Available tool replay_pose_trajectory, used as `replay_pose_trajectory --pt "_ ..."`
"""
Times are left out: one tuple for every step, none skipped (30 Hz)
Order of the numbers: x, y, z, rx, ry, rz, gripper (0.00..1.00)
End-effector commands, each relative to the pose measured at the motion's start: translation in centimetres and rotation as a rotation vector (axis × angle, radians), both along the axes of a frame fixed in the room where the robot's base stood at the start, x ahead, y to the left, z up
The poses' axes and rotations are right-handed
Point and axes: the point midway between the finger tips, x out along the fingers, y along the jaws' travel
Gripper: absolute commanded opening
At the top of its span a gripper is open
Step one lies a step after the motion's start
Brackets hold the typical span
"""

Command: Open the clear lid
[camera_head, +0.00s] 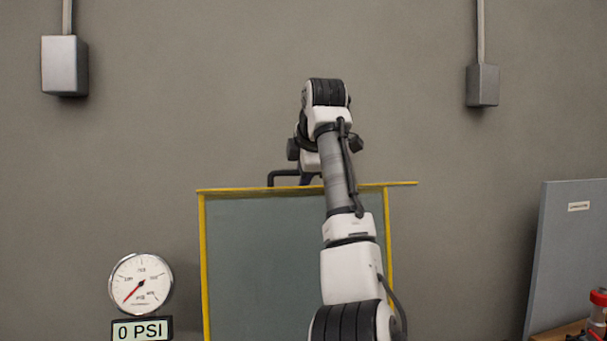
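A clear, grey-green tinted panel (262,265) in a yellow frame stands in the middle of the head view; it looks like the clear lid. A black handle (279,177) shows at its top edge, left of my arm. My gripper (309,178) is at the top edge of the frame, close to the handle. My own arm hides much of the gripper and the right part of the panel. I cannot tell whether the fingers touch the handle, or whether they are open or shut.
A round pressure gauge (141,284) and a "0 PSI" display (142,329) stand left of the panel. A grey board (570,258) leans at the right, with a red-topped item (598,300) in front. Two grey wall boxes (64,65) (482,85) hang high up.

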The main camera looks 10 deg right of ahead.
Motion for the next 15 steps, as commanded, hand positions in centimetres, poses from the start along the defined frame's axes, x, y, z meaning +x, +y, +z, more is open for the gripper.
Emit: replay_pose_trajectory --pt "0.0 0.0 -0.2 0.001 0.004 0.0 0.3" --pt "0.0 0.0 -0.2 0.001 0.004 0.0 0.3" --pt "0.0 0.0 -0.1 0.001 0.004 0.0 0.3" --pt "0.0 0.0 -0.1 0.001 0.004 -0.001 0.3" --pt "0.0 0.0 -0.1 0.001 0.003 -0.001 0.3" --pt "0.0 0.0 -0.1 0.001 0.003 -0.001 0.3" --pt "0.0 0.0 -0.1 0.001 0.003 -0.001 0.3" --pt "-0.1 0.0 0.0 0.0 0.002 0.0 0.3" --pt "-0.3 0.0 0.2 0.0 0.001 0.0 0.3" --pt "-0.4 0.0 0.3 0.0 0.001 0.0 0.3" --pt "-0.7 -0.1 0.5 0.0 0.001 0.0 0.3" --pt "-1.1 -0.1 0.9 0.0 0.0 0.0 0.3" --pt "-1.4 -0.1 1.3 -0.001 -0.002 -0.001 0.3" --pt "-1.8 -0.1 1.7 -0.001 -0.003 -0.001 0.3" --pt "-2.5 -0.1 2.2 -0.001 -0.003 -0.001 0.3"
